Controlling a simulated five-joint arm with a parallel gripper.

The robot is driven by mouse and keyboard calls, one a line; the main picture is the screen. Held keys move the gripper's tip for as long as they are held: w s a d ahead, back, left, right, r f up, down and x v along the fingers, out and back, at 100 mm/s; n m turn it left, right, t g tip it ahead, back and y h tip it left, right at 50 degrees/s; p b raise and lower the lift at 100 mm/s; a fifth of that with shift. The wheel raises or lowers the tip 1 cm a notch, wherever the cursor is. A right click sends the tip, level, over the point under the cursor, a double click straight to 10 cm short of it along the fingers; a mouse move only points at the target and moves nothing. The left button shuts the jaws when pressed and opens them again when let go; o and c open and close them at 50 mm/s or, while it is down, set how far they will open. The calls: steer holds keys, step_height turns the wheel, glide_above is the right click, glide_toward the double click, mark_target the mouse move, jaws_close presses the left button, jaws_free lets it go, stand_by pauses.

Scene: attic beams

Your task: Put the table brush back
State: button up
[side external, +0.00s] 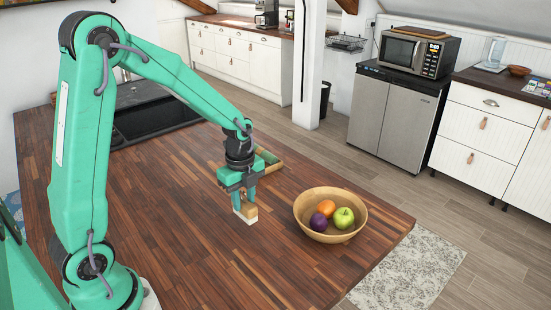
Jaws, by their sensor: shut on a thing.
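The table brush (247,213) has a light wooden body and a pale, whitish lower edge. My gripper (246,199) points down and is shut on it, over the wooden worktop (190,240). Whether the brush touches the worktop or hangs just above it, I cannot tell. A shallow wooden tray (275,168) with a greenish inside lies just behind my gripper, partly hidden by it. The brush is in front of the tray's near side, outside it in the picture.
A wooden bowl (313,224) with an orange, a green apple and a dark purple fruit stands right of my gripper, near the worktop's right edge. A dark hob or sink area (155,115) lies at the back left. The front of the worktop is clear.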

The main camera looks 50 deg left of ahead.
mark_target(244, 201)
steer(key=shift+f, duration=1.95)
steer(key=shift+f, duration=0.1)
steer(key=o, duration=0.9)
steer(key=shift+o, duration=0.2)
steer(key=shift+r, duration=0.2)
steer(key=r, duration=1.1)
steer(key=shift+d+r, duration=0.1)
steer(key=shift+d, duration=0.1)
steer(key=shift+s+r, duration=0.1)
steer(key=shift+r, duration=0.25)
